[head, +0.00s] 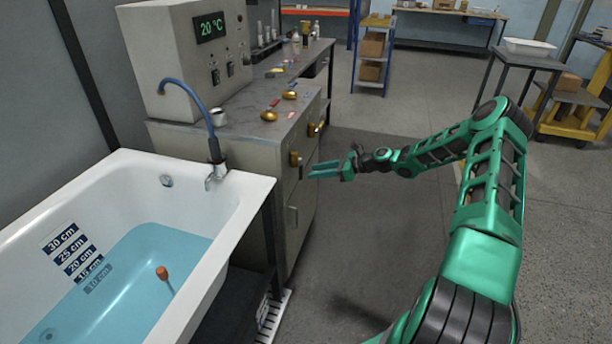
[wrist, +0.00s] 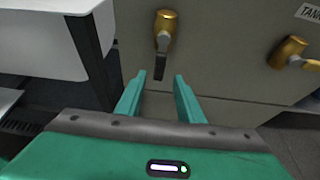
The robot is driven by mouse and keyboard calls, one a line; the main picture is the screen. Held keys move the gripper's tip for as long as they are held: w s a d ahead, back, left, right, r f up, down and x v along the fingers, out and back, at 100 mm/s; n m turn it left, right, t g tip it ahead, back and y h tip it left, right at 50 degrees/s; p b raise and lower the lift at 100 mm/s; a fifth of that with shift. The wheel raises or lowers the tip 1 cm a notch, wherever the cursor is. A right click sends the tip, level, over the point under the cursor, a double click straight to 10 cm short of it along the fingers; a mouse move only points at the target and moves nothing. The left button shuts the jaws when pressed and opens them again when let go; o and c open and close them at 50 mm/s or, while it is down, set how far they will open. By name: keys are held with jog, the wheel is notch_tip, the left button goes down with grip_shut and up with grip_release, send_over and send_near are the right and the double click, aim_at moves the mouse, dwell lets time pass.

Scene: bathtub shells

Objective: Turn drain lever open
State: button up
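Two brass valves with levers are on the front of the grey cabinet. The left valve (head: 296,158) has a dark lever that hangs straight down; in the wrist view the brass body (wrist: 165,22) is at top centre and the lever (wrist: 160,66) is below it. The right valve (head: 315,129) also shows in the wrist view (wrist: 288,50), its lever pointing sideways. I cannot read which one is the drain lever. My gripper (head: 314,170) is open and empty, its fingertips (wrist: 152,80) spread just below the left valve's lever. I see no contact.
The white bathtub (head: 258,190) holds blue water and an orange-topped float (head: 162,272). A tap (head: 215,172) is at its right end. A partly cut label starting "TAN" (wrist: 308,13) is near the right valve. The floor (head: 390,230) right of the cabinet is clear.

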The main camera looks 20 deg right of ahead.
jog(key=shift+v, duration=1.8)
jog(key=shift+s+a, duration=0.1)
jog(key=s+a+r+n+g+h, duration=0.1)
jog(key=s+r+n, duration=0.5)
jog(key=s, duration=1.1)
jog(key=s+r+n+g+h, duration=0.4)
jog(key=s+r+n, duration=0.3)
jog(key=s, duration=1)
jog(key=s+a+r+n+g+h, duration=0.1)
jog(key=s+r+n+g+h, duration=0.2)
jog(key=s+r, duration=0.6)
jog(key=s+n+h, duration=0.2)
jog(key=s+n, duration=0.1)
jog(key=s, duration=0.5)
jog(key=shift+s+a+n, duration=0.3)
jog(key=shift+a+n, duration=0.05)
jog(key=shift+n, duration=0.05)
